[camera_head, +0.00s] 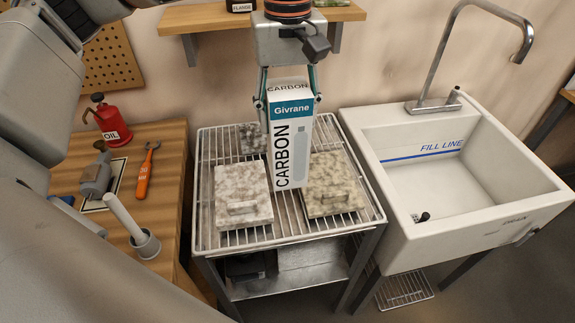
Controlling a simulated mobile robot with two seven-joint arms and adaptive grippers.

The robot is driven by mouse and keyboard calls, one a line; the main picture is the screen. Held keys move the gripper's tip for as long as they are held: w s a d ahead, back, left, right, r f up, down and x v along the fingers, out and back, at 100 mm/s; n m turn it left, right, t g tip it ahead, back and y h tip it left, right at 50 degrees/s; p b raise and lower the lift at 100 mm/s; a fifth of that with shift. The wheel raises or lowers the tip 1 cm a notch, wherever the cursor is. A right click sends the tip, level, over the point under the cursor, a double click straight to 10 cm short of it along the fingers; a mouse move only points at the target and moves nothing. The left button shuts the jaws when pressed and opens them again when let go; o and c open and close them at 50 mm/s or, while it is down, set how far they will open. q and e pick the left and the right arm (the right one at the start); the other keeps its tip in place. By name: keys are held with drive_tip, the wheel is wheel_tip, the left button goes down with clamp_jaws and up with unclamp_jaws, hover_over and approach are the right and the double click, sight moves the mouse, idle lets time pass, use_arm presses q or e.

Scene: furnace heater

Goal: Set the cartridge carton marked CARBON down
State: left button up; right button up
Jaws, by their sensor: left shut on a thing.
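The white and teal cartridge carton marked CARBON (291,148) is upright, with "Givrane" on its teal band. My left gripper (290,98) comes down from above and is shut on the carton near its top, one finger on each side. The carton is over the wire rack (288,232), in front of the back part and between two mottled filter pads. I cannot tell whether its bottom touches the rack. My right gripper is not in view.
A pale pad (240,187) and a greenish pad (333,182) flank the carton; another pad (253,137) lies behind. A sink (420,185) stands right. The wooden bench (165,185) at left holds a red oil can (110,122) and tools. A shelf (215,17) is behind.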

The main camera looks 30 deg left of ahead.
sight(288, 167)
use_arm(q)
wheel_tip(288, 167, down, 13)
drive_tip(key=shift+w+f+p, duration=0.1)
drive_tip(key=shift+f+p, duration=0.1)
drive_tip(key=shift+p, duration=0.3)
drive_tip(key=shift+f, duration=0.15)
drive_tip(key=o, duration=1.8)
drive_tip(key=shift+o, duration=0.2)
